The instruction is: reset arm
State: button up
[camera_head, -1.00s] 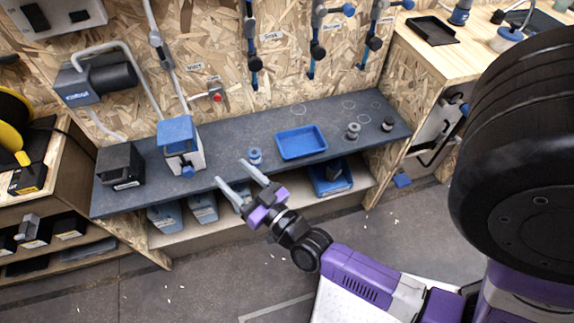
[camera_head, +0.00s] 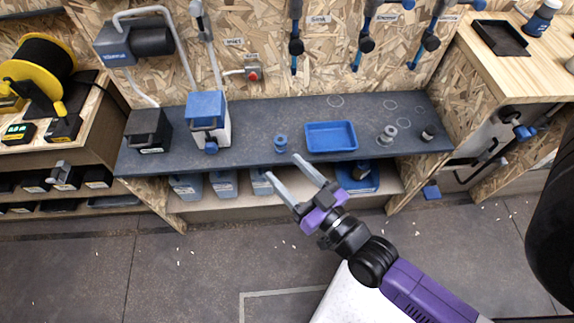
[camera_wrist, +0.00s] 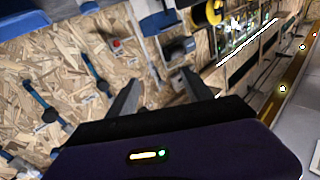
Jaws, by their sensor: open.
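My gripper (camera_head: 294,181) is open and empty in the head view. Its two grey fingers point up and left, in front of the front edge of the dark workbench (camera_head: 255,146). In the wrist view my gripper (camera_wrist: 155,92) shows two dark fingers spread apart with nothing between them. My purple arm runs down to the lower right of the head view.
On the bench stand a blue tray (camera_head: 331,136), a blue spool (camera_head: 281,143), a grey spool (camera_head: 387,135), a blue-and-white machine (camera_head: 208,120) and a black box (camera_head: 149,130). Blue bins sit on the shelf below. The floor (camera_head: 180,270) at the left is clear.

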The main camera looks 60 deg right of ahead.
dwell(0.3)
jog(key=s+a+r+n+g+y, duration=0.1)
jog(key=s+a+r+n+y, duration=0.1)
jog(key=s+a, duration=0.2)
jog(key=s+a+r+n+g+y, duration=0.1)
jog(key=s+a, duration=0.4)
jog(key=s, duration=0.5)
notch_tip(320, 180, up, 2)
jog(key=shift+a+r+n+g+y, duration=0.2)
jog(key=shift+n+g+y, duration=0.2)
jog(key=shift+n+y, duration=0.6)
jog(key=shift+s, duration=0.1)
